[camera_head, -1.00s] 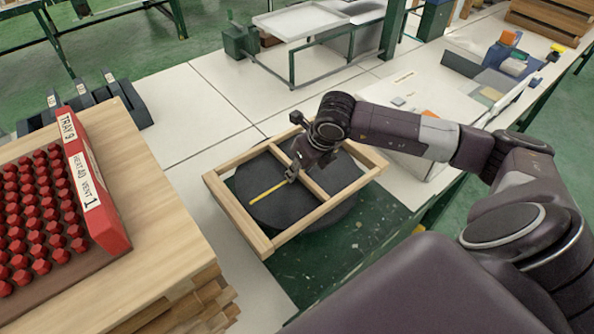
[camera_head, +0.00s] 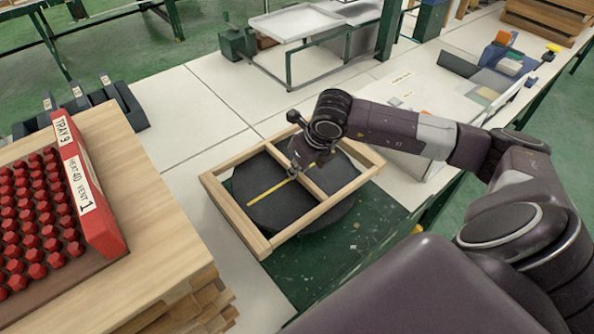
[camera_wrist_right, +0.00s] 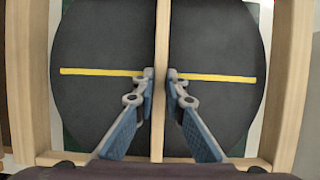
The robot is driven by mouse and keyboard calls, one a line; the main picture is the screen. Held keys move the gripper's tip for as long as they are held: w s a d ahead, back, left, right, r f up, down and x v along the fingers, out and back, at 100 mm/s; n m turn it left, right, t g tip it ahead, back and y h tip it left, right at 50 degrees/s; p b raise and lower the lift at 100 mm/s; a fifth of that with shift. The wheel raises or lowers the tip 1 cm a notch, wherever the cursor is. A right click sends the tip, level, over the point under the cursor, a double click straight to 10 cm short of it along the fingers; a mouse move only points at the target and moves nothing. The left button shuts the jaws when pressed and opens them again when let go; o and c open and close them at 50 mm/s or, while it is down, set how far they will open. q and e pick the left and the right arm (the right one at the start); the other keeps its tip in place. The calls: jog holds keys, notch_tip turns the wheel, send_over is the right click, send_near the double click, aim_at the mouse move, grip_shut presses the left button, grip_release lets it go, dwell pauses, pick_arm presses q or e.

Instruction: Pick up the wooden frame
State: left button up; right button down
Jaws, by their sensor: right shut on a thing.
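The wooden frame (camera_head: 237,213) is a light rectangular frame with a middle bar, at the centre of the head view. It lies over a round black disc (camera_head: 275,212) with a yellow stripe. My right gripper (camera_head: 301,172) is at the middle bar. In the right wrist view its two fingers (camera_wrist_right: 161,76) stand on either side of the bar (camera_wrist_right: 162,40), shut on it. The disc and the yellow stripe (camera_wrist_right: 100,72) show below the bar. I cannot tell whether the frame is lifted off the disc. My left gripper is not in view.
A red tray (camera_head: 100,215) of red pieces sits on stacked wooden boards (camera_head: 165,240) at the left. A green speckled mat (camera_head: 345,238) lies under the disc. A metal rack (camera_head: 330,60) stands behind.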

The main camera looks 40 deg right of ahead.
notch_tip(320, 180, up, 20)
jog(key=b, duration=0.2)
jog(key=shift+f, duration=0.25)
